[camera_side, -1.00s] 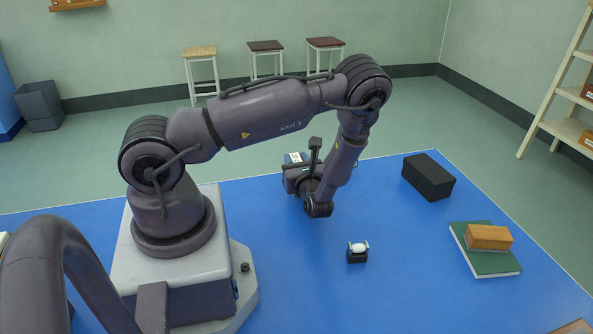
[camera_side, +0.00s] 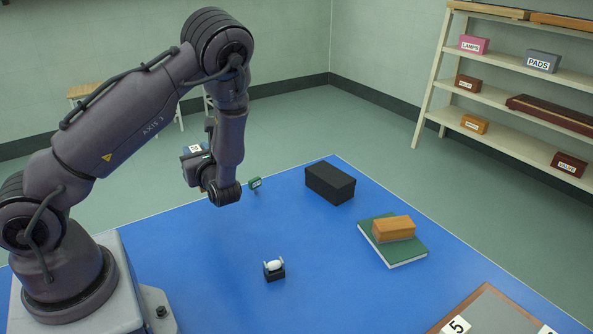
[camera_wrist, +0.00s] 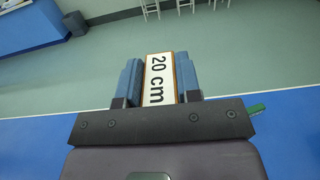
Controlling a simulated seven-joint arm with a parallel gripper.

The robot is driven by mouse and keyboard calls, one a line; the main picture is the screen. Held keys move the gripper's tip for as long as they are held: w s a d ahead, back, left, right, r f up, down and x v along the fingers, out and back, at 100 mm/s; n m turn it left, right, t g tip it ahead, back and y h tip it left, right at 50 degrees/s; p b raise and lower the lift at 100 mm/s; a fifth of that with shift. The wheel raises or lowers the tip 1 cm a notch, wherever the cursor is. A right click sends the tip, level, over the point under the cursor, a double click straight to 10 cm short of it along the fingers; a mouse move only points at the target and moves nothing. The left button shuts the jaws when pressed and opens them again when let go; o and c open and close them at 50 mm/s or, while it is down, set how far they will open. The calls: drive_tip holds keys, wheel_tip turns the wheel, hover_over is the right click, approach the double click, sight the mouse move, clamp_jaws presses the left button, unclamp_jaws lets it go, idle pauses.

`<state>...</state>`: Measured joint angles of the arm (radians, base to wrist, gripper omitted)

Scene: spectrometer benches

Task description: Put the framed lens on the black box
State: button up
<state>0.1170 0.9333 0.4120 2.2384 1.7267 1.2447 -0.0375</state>
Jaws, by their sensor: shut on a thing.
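My gripper (camera_wrist: 159,82) is shut on an upright piece with a white "20 cm" face and thin brown edges, which I take to be the framed lens (camera_wrist: 160,80). Its glass cannot be made out. In the side view the lens's white label (camera_side: 195,148) shows at my gripper (camera_side: 197,160), held above the far left part of the blue table. The black box (camera_side: 330,184) stands on the table near its far corner, to the right of my gripper and apart from it. Its top is bare.
A small green labelled piece (camera_side: 255,183) stands at the far table edge, between my gripper and the black box. A green book (camera_side: 408,252) bears an orange block (camera_side: 393,228). A small black holder with a white piece (camera_side: 274,268) stands mid-table. A numbered board (camera_side: 487,312) lies at front right.

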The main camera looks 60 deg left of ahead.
drive_tip(key=w+d+r+m+t+h, duration=0.2)
drive_tip(key=w+d+r+m+t, duration=0.15)
drive_tip(key=w, duration=0.35)
drive_tip(key=w+d+r+m+t+h, duration=0.1)
drive_tip(key=w+d+r+m+t, duration=0.1)
drive_tip(key=w+d+r+t, duration=0.25)
drive_tip(key=w+d+r+m+t+h, duration=0.1)
drive_tip(key=w+d+m+t+h, duration=0.2)
drive_tip(key=w, duration=0.5)
drive_tip(key=shift+t+y, duration=0.4)
drive_tip(key=shift+t, duration=0.3)
drive_tip(key=shift+w+a+f, duration=0.65)
drive_tip(key=shift+w+f, duration=1.55)
drive_tip(key=shift+w, duration=0.05)
drive_tip(key=shift+w+a+f, duration=0.6)
drive_tip(key=shift+w+f, duration=1.6)
drive_tip(key=shift+w, duration=0.05)
drive_tip(key=shift+w+a+f, duration=0.65)
drive_tip(key=shift+w+f, duration=1.55)
drive_tip(key=shift+w, duration=0.05)
drive_tip(key=o, duration=1)
drive_tip(key=shift+f, duration=0.2)
drive_tip(key=shift+c, duration=0.2)
drive_tip(key=shift+r, duration=0.15)
